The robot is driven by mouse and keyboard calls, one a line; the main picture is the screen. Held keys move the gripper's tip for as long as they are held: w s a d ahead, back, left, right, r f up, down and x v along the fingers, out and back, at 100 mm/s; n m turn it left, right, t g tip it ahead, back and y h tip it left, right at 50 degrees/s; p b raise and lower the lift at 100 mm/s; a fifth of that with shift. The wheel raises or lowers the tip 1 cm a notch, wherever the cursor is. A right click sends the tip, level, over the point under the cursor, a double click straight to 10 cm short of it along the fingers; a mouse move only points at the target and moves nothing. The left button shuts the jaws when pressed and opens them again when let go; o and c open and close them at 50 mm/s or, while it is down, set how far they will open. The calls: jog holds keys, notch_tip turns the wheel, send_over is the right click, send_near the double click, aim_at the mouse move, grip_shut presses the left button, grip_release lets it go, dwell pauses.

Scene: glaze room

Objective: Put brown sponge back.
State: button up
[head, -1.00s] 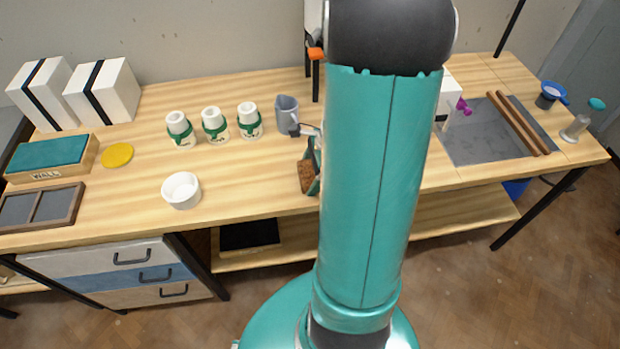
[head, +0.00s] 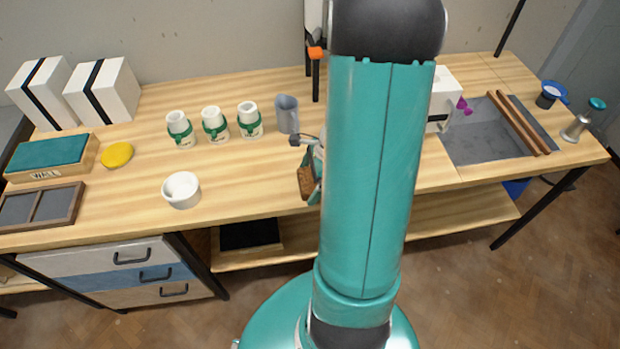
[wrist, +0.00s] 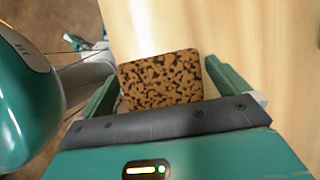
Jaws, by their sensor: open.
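The brown sponge (head: 305,182), speckled with dark spots, is on the wooden table just left of my arm in the head view, partly hidden by it. In the wrist view the sponge (wrist: 160,80) is between the two green fingers of my gripper (wrist: 163,72). The jaws are open, with a small gap showing at the right finger; whether the left finger touches the sponge I cannot tell. In the head view my gripper is mostly hidden behind my arm.
A white bowl (head: 181,190), several white bottles with green bands (head: 215,124) and a grey jug (head: 287,114) stand left of the sponge. A yellow round sponge (head: 117,155) lies by a box marked WALL (head: 52,158). A grey slab (head: 480,140) is at right.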

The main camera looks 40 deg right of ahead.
jog(key=v, duration=1.2)
jog(key=a+r+n+t+h, duration=0.1)
jog(key=a+r+n, duration=0.4)
jog(key=a+n, duration=0.3)
jog(key=s+a+r+n+t+h, duration=0.1)
jog(key=a+r+n, duration=0.4)
jog(key=a+n, duration=0.3)
jog(key=s+a+r+n+t+h, duration=0.1)
jog(key=a+r+n, duration=0.5)
jog(key=a+n, duration=0.2)
jog(key=shift+a+n+h, duration=0.3)
jog(key=shift+a+n, duration=0.1)
jog(key=shift+a, duration=0.85)
jog(key=shift+s, duration=0.15)
